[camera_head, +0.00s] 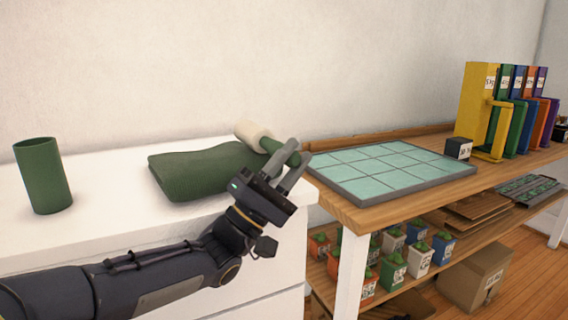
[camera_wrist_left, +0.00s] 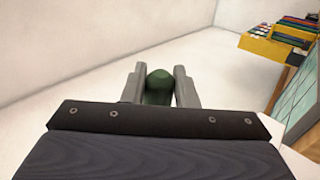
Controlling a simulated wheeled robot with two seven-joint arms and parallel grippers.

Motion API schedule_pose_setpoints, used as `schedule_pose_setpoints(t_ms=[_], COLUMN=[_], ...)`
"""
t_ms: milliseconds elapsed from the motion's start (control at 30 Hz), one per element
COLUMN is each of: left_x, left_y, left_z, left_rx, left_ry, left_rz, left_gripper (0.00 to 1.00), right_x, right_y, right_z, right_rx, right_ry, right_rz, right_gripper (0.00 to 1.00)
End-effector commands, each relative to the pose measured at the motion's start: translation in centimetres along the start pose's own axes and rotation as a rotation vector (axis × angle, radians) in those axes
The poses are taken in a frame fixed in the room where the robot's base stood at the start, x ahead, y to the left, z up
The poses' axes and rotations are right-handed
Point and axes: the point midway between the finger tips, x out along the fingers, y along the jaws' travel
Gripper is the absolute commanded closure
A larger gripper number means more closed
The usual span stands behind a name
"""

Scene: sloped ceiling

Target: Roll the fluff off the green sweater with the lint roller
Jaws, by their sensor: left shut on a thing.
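The folded green sweater (camera_head: 203,171) lies on the white dresser top. The lint roller has a cream roll (camera_head: 252,133) and a green handle (camera_head: 280,150). My left gripper (camera_head: 287,160) is shut on the green handle at the sweater's right end. The handle's end shows between the two fingers in the left wrist view (camera_wrist_left: 159,86). The cream roll is at the far right edge of the sweater; I cannot tell whether it touches the cloth. No fluff can be made out on the visible sweater. My right gripper is in neither view.
A green cylinder (camera_head: 43,176) stands on the dresser (camera_head: 100,215) at the left. A wooden bench to the right holds a teal tiled tray (camera_head: 385,166), a small black box (camera_head: 458,149) and colored binders (camera_head: 489,105). Potted plants and a cardboard box (camera_head: 474,276) sit below.

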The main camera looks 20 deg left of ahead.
Motion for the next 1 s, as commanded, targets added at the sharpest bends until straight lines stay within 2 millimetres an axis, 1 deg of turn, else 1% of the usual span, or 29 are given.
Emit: schedule_pose_setpoints(t_ms=[100, 233, 567, 667, 1000], left_x=[0.7, 1.2, 1.4, 1.8, 4.2], left_y=[-0.8, -1.4, -1.3, -0.9, 1.6], left_z=[0.0, 0.0, 0.0, 0.0, 0.0], left_rx=[-0.002, -0.001, 0.0, 0.0, 0.001], left_ry=[-0.001, 0.0, 0.0, 0.0, -0.001], left_rz=[-0.001, 0.0, 0.0, 0.001, 0.003], left_gripper=[1.0, 1.0, 1.0, 1.0, 1.0], right_x=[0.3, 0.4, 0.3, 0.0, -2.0], right_y=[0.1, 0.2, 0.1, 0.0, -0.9], right_z=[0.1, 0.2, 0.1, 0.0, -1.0], right_rx=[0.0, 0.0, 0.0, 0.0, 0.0], right_ry=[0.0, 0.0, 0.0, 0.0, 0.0], right_rz=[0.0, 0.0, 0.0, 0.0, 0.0], right_gripper=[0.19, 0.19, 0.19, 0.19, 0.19])
